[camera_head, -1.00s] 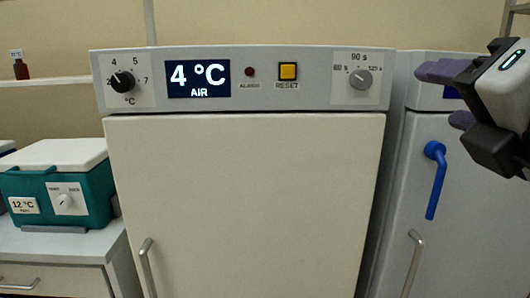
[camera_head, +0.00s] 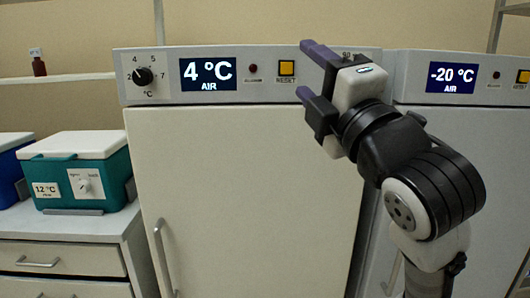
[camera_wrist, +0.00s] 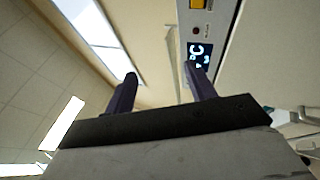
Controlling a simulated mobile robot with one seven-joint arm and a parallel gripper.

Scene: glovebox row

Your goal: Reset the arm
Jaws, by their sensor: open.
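My gripper (camera_head: 305,68) is open and empty in the head view, in front of the upper right of the white cabinet (camera_head: 235,180) whose display (camera_head: 208,73) reads 4 °C AIR. Its two purple fingers point left, one above the other, with a clear gap between them. They end just right of the yellow RESET button (camera_head: 287,68). My arm hides the right part of the panel, including most of the 90 s dial. In the wrist view the fingers (camera_wrist: 160,88) are apart with nothing between them, and the 4 °C display (camera_wrist: 198,58) is partly behind the right finger.
A second cabinet with a -20 °C display (camera_head: 452,77) stands at the right, partly behind my arm. A teal cooler box (camera_head: 75,170) marked 12 °C sits on a drawer unit (camera_head: 60,255) at the left.

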